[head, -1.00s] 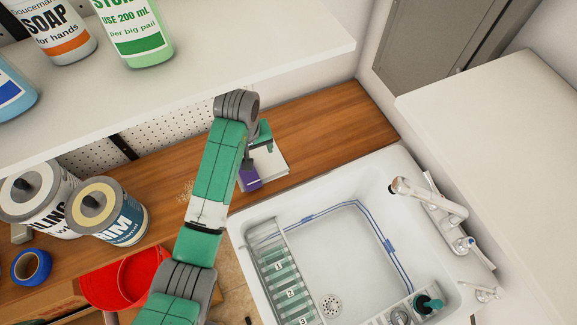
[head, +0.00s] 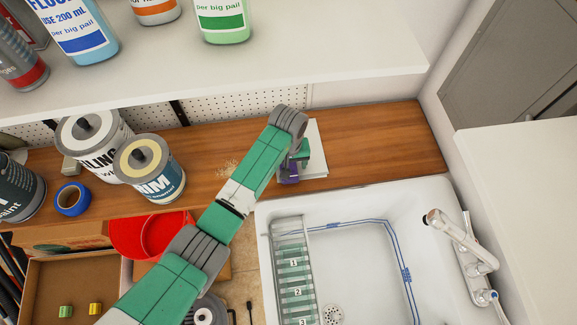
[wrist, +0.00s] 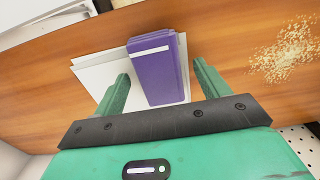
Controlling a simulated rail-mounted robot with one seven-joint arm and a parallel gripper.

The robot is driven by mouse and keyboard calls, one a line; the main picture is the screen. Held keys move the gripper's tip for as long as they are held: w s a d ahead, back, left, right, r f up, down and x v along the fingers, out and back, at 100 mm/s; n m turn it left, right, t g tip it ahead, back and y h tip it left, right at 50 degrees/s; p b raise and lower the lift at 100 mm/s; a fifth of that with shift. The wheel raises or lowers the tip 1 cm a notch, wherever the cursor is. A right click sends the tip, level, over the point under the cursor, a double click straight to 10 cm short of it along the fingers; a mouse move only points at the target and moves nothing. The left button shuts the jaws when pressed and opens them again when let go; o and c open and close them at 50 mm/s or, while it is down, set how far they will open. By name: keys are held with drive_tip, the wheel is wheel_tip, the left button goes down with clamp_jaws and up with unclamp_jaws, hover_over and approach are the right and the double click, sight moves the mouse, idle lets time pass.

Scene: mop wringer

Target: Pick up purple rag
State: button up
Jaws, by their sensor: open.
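The purple rag (wrist: 158,75) is a folded purple block with a white stripe, on a white board or stack (wrist: 98,72) on the wooden counter. In the wrist view it lies between the two green fingers of my gripper (wrist: 160,85), which is open, with gaps on both sides of the rag. In the head view only a small part of the purple rag (head: 289,174) shows beneath my arm, at the left edge of the white stack (head: 317,150). My gripper (head: 296,165) is mostly hidden there by my wrist.
A white sink (head: 375,200) with a faucet (head: 460,240) is to the right. Paint cans (head: 150,170), blue tape (head: 73,199) and a red container (head: 135,232) are at left. A shelf with bottles (head: 220,70) overhangs the back. Crumbs (wrist: 290,50) lie beside the rag.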

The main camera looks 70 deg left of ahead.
drive_tip(key=c, duration=1.1)
drive_tip(key=shift+o, duration=0.2)
drive_tip(key=shift+r, duration=0.1)
drive_tip(key=shift+r, duration=0.3)
drive_tip(key=r, duration=0.2)
drive_tip(key=shift+s+d+r, duration=0.1)
drive_tip(key=shift+s+r, duration=0.15)
drive_tip(key=shift+r, duration=0.15)
drive_tip(key=s+d, duration=0.3)
drive_tip(key=s, duration=0.4)
drive_tip(key=s+d+r+b, duration=0.1)
drive_tip(key=s+d, duration=0.2)
drive_tip(key=s, duration=0.4)
drive_tip(key=shift+r, duration=0.25)
drive_tip(key=shift+s, duration=0.1)
